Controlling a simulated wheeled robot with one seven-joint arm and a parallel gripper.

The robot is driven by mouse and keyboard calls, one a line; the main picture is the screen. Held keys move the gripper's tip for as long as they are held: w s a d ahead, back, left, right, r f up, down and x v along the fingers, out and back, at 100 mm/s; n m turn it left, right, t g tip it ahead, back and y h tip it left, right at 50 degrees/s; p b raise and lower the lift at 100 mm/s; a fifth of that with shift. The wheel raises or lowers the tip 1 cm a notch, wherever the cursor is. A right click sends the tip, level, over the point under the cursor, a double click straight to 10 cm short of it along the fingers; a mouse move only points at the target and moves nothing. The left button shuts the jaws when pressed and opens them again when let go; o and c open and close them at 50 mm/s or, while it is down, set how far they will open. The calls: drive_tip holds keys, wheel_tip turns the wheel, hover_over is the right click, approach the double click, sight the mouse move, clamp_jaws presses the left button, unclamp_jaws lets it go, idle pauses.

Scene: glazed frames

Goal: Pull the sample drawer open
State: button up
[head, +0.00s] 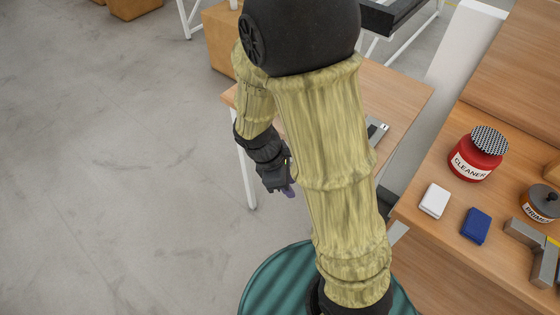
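My gripper (287,190) hangs low at the left end of my arm, beside the front-left part of a small wooden table. Its dark body shows, with a small purple piece at its lower end. I cannot tell whether that piece is a fingertip or something held, nor whether the fingers are open or shut. No sample drawer can be made out in the head view. My arm covers much of the small table (398,92) and the area below it.
A wooden workbench (430,255) at right holds a red CLEANER jar (474,160), a PRIMER pot (541,206), a white block (434,201), a blue block (475,226) and a grey angled part (535,245). A grey item (377,131) lies on the small table. Floor at left is clear.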

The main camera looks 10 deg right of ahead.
drive_tip(key=w+a+f+n+t+h+b, duration=0.3)
drive_tip(key=w+a+f+n+t+h, duration=0.1)
drive_tip(key=n, duration=1)
drive_tip(key=w+a+f+n+t+h+b, duration=0.3)
drive_tip(key=w+a+f+n+t, duration=0.3)
drive_tip(key=n, duration=0.8)
wheel_tip(320, 180, down, 2)
drive_tip(key=shift+a+f+n+h, duration=0.2)
drive_tip(key=shift+a+n+h, duration=0.15)
drive_tip(key=shift+h, duration=0.45)
drive_tip(key=x, duration=1.7)
drive_tip(key=shift+w+d+r+p, duration=0.1)
drive_tip(key=shift+w+r+p, duration=0.05)
drive_tip(key=shift+w+p, duration=0.15)
drive_tip(key=shift+s, duration=0.1)
clamp_jaws()
